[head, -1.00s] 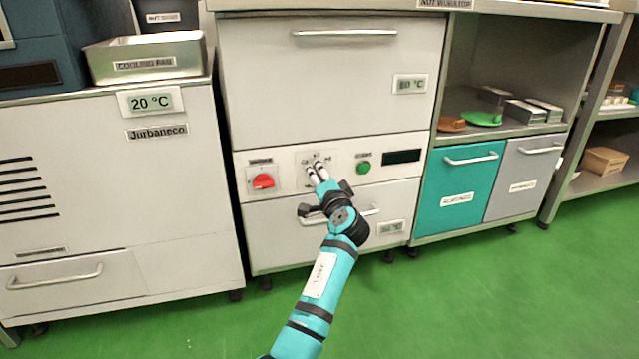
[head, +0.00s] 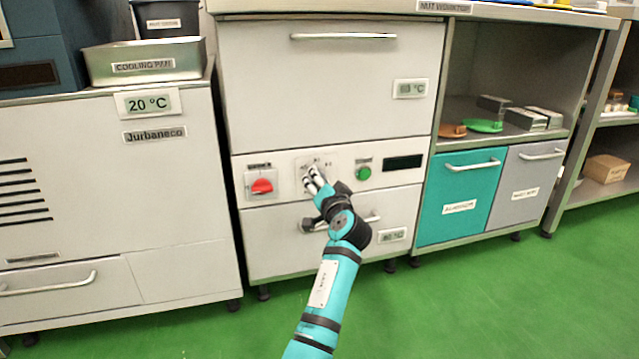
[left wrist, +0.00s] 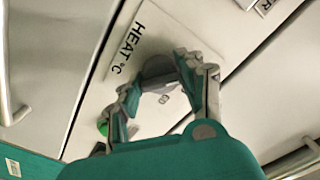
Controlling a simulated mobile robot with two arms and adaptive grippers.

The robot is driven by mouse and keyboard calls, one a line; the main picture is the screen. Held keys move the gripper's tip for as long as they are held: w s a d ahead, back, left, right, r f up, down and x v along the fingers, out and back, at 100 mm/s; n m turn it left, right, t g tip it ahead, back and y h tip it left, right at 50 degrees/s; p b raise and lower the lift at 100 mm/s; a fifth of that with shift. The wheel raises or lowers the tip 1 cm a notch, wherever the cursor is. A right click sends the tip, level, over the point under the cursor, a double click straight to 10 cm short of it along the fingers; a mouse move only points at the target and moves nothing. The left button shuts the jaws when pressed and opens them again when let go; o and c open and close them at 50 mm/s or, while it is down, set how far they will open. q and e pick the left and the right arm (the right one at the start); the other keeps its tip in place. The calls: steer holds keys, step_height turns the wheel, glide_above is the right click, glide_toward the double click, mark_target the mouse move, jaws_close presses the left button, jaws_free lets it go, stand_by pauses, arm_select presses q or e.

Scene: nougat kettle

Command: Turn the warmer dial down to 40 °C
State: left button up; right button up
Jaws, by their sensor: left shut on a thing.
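The warmer dial (left wrist: 158,68) is a round grey knob on a white plate marked "HEAT °C" (left wrist: 124,45) in the left wrist view. In the head view its plate (head: 332,160) sits on the white control panel between a red switch and a green button, and my fingers hide the dial. My left gripper (head: 314,180) reaches it from below right. In the left wrist view its fingers (left wrist: 160,85) are on either side of the dial, shut on it. The dial's pointer and exact setting cannot be read. My right gripper is not in view.
The red switch (head: 262,186) is left of the dial, the green button (head: 363,173) and a dark display (head: 403,162) right of it. A drawer handle (head: 368,219) runs below, close to my wrist. Readouts on the upper (head: 409,88) and lower (head: 392,235) drawers are blurred.

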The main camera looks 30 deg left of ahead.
mark_target(316, 139)
arm_select(q)
steer(key=shift+f, duration=0.1)
steer(key=o, duration=1.1)
steer(key=shift+o, duration=0.2)
step_height(316, 139, up, 10)
steer(key=shift+r, duration=0.1)
